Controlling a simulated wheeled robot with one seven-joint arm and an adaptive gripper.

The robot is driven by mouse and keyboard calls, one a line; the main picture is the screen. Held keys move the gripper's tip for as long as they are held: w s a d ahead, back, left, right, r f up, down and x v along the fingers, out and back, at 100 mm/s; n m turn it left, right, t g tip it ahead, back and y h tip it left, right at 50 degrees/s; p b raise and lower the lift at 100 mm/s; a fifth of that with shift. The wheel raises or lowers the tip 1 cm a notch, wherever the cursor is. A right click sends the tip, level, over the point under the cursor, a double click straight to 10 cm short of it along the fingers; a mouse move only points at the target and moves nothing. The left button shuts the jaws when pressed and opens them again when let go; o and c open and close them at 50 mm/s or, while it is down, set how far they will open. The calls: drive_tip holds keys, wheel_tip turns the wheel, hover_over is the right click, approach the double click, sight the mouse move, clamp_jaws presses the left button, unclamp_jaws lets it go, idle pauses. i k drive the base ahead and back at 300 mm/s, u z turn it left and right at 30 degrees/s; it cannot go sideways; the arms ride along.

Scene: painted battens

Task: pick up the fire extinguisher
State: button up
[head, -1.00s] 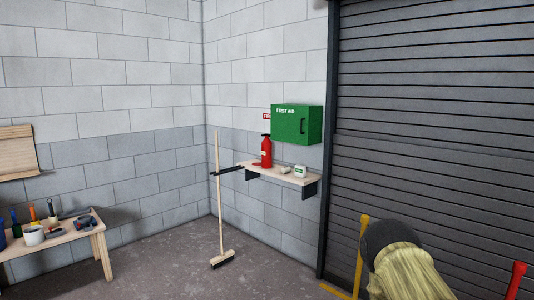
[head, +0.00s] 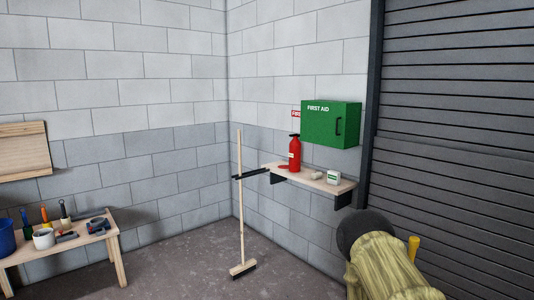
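The red fire extinguisher (head: 294,154) with a black top stands upright on a wooden wall shelf (head: 307,180), near the shelf's left end. It is in plain view below and left of the green first aid box. My gripper does not show in the head view.
The green first aid box (head: 331,124) hangs above the shelf. A workbench (head: 115,252) stands left. A yellow-green sack-like object (head: 385,268) and yellow post (head: 413,247) are front right.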

sight(295, 146)
drive_tip(key=u, duration=0.15)
drive_tip(key=i, duration=1.85)
drive_tip(key=z, duration=0.45)
drive_tip(key=i, duration=1.25)
drive_tip(key=z, duration=0.3)
